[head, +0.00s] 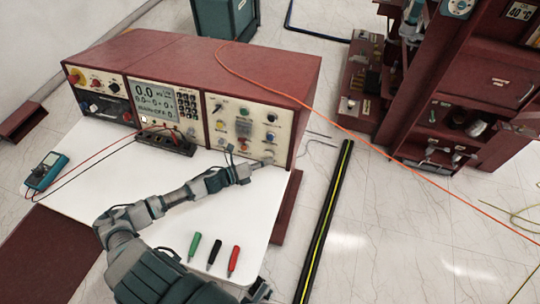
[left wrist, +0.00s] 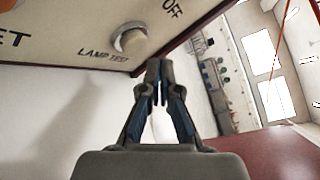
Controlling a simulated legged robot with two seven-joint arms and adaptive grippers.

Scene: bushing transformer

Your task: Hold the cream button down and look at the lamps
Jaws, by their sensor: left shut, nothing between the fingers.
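The cream button (left wrist: 130,40) sticks out of a cream panel above the words LAMP TEST in the left wrist view. In the head view it is small, at the panel's lower right. My left gripper (left wrist: 158,72) is shut and empty, its fingertips just below and right of the button in the picture. I cannot tell whether they touch it. It also shows in the head view (head: 266,162), close to the panel's lower right corner. The panel's small lamps (head: 243,129) sit left of there; I cannot tell which are lit. My right gripper is not seen.
The red console (head: 200,62) stands on a white table (head: 110,180). Green, black and red probes (head: 213,253) lie at the front. A blue multimeter (head: 46,172) is at the left, with leads to a dark terminal block (head: 165,138). An orange cable (head: 400,167) crosses to the right.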

